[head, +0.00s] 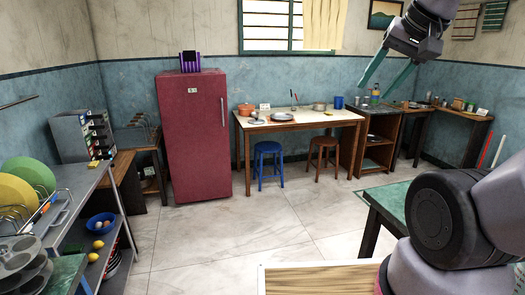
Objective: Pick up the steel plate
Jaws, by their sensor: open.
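My gripper (374,91) hangs at the upper right with its two long green fingers apart and nothing between them. Behind it in the picture are the far table and a dark wooden stand. I cannot tell for sure which thing is the steel plate. A small, flat round dish (282,117) lies on the white-topped table (330,121), too small to make out its material. At the left, a green plate (30,170) and a yellow-green plate (14,194) stand upright in a wire rack. My gripper touches none of these.
A metal shelf (88,178) stands at the left, with a blue bowl (101,223) lower down. A red fridge (194,135), blue stool (268,160) and brown stool (323,153) stand farther back. A green-topped table (388,198) is near right. The middle floor is clear.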

